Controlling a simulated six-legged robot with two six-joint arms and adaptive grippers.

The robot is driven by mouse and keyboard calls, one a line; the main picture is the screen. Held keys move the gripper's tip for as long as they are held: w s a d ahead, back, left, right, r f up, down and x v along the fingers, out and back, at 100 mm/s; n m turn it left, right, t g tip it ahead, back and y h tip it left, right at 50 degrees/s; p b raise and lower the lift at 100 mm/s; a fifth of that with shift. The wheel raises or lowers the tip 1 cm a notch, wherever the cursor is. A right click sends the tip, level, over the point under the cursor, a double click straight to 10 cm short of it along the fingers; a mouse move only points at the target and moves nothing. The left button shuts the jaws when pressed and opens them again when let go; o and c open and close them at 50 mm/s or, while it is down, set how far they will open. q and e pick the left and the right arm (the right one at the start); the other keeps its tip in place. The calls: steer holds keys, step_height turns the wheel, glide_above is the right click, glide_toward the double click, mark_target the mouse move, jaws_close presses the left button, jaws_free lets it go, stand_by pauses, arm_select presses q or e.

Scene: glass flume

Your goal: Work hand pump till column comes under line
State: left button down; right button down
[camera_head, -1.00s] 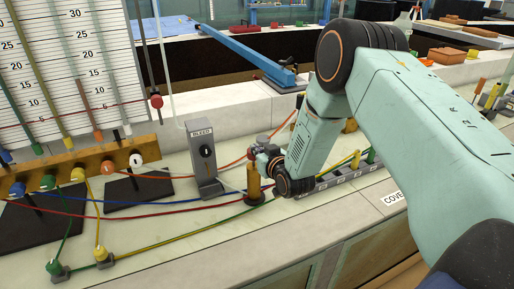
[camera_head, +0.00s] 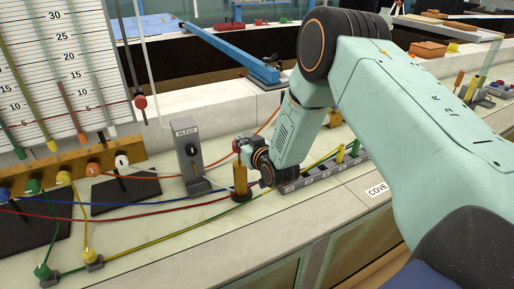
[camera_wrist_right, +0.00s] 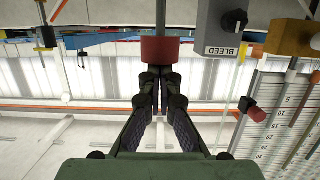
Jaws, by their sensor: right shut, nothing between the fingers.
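The hand pump's brass barrel (camera_head: 240,181) stands upright on the bench near the picture's middle. My left gripper is not in view.
The grey BLEED box (camera_head: 189,150) stands left of the pump. Coloured hoses (camera_head: 150,212) cross the bench in front. A grey numbered rail (camera_head: 318,180) lies right of the pump.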

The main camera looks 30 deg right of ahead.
steer(key=v, duration=0.9)
steer(key=shift+s, duration=0.35)
steer(key=shift+s, duration=0.1)
steer(key=shift+s, duration=0.1)
steer(key=shift+w, duration=0.2)
steer(key=shift+s, duration=0.2)
steer(key=shift+w, duration=0.15)
stand_by(0.3)
